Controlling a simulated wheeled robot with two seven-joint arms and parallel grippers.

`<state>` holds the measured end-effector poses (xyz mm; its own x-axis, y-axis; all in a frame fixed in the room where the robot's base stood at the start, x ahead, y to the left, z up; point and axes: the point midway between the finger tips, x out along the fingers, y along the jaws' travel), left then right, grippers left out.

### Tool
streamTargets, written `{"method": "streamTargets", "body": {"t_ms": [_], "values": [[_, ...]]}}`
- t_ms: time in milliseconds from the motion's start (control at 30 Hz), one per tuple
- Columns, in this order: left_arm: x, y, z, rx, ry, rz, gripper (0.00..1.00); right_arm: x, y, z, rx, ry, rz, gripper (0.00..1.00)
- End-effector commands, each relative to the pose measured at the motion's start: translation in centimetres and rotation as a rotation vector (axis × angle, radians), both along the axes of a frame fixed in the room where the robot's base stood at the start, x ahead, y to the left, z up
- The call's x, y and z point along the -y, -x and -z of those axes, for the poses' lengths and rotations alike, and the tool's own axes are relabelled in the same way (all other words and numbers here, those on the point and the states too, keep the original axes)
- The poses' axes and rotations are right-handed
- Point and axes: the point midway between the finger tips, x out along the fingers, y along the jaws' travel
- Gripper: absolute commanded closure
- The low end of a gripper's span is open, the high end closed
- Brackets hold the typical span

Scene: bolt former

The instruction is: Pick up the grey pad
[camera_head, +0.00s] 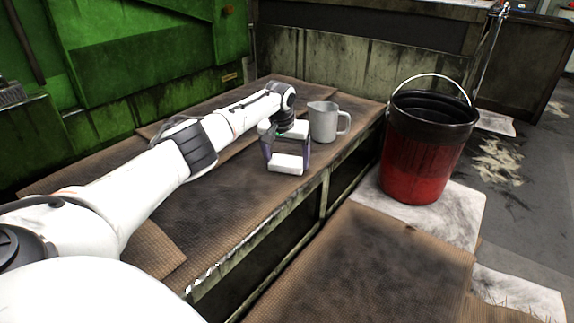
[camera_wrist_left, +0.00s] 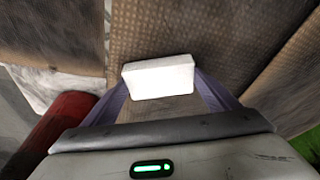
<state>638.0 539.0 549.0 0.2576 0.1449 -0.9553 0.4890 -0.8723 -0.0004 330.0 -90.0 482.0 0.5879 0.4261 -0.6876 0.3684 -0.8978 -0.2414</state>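The grey pad (camera_head: 285,163) looks like a small, pale, nearly white block. In the head view it is at the front edge of the brown-matted bench, at the lower ends of my left gripper's purple fingers. In the left wrist view the pad (camera_wrist_left: 158,77) spans the space between the two fingers, with no gap seen at either end. My left gripper (camera_head: 286,160) points down and appears shut on the pad. I cannot tell whether the pad touches the bench or hangs just above it. My right gripper is not in view.
A grey jug (camera_head: 323,121) stands on the bench just behind and right of my left gripper. A green machine (camera_head: 140,50) rises behind the bench. The bench (camera_head: 225,215) is clear nearer me.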

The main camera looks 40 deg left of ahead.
Motion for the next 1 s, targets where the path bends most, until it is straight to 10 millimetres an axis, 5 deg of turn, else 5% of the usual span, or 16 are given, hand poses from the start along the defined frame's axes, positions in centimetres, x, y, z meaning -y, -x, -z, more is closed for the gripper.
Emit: {"method": "streamTargets", "body": {"t_ms": [367, 800, 1000], "values": [[0.0, 0.0, -0.7, 0.001, 0.001, -0.001, 0.40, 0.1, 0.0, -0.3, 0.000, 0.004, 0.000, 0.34], [0.0, -0.1, -8.8, 0.003, 0.001, 0.000, 0.40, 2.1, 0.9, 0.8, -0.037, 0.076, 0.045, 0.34], [0.0, 0.0, -10.0, 0.000, 0.000, 0.000, 0.40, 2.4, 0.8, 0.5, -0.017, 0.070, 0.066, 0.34]]}}
